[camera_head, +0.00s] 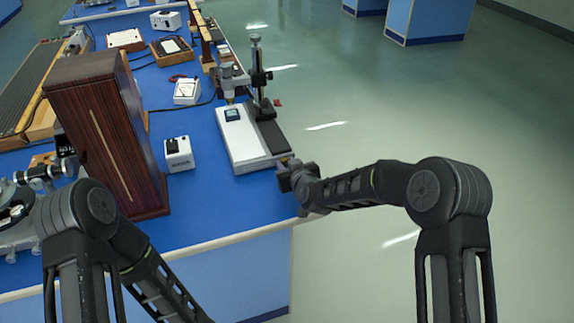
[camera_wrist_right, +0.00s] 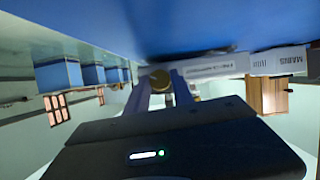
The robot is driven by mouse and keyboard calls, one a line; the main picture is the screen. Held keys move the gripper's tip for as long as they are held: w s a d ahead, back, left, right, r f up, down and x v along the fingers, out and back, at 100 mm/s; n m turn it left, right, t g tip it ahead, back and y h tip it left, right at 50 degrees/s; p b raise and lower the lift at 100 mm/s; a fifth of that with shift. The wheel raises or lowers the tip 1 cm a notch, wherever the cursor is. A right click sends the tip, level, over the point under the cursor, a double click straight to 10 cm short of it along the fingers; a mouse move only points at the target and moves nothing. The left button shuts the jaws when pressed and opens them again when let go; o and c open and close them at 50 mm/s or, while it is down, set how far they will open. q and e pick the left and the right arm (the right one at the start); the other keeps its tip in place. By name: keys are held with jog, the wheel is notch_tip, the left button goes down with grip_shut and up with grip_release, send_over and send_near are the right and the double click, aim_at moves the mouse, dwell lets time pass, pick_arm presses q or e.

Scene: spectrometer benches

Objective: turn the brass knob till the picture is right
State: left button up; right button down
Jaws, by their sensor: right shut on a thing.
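The instrument (camera_head: 246,150) has a white base, a dark upright column and a small dark screen (camera_head: 232,115). The screen's picture is too small to read. My right gripper (camera_head: 286,168) is at the base's near right corner. In the right wrist view, the brass knob (camera_wrist_right: 160,79) sits between the two fingers of my right gripper (camera_wrist_right: 165,88), which is shut on it. The knob is mostly hidden by the gripper in the head view. My left arm reaches down out of the head view, and its gripper is not in view.
A tall dark wooden cabinet (camera_head: 90,140) stands left of the instrument on the blue bench (camera_head: 210,215). A small white box (camera_head: 178,154) and a white meter (camera_head: 187,91) stand between them. The floor (camera_head: 370,110) right of the bench is clear.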

jog(key=shift+a+n, duration=0.15)
jog(key=shift+n, duration=0.15)
jog(key=shift+s+a+n+t+h, duration=0.1)
jog(key=shift+n+t+h, duration=0.2)
jog(key=shift+n+h, duration=0.3)
jog(key=shift+f+n+t+h+b, duration=0.1)
jog(key=shift+n+t+h+b, duration=0.55)
jog(key=shift+n, duration=0.85)
jog(key=shift+h, duration=0.25)
jog(key=c, duration=1.1)
grip_release()
jog(key=shift+v, duration=3.9)
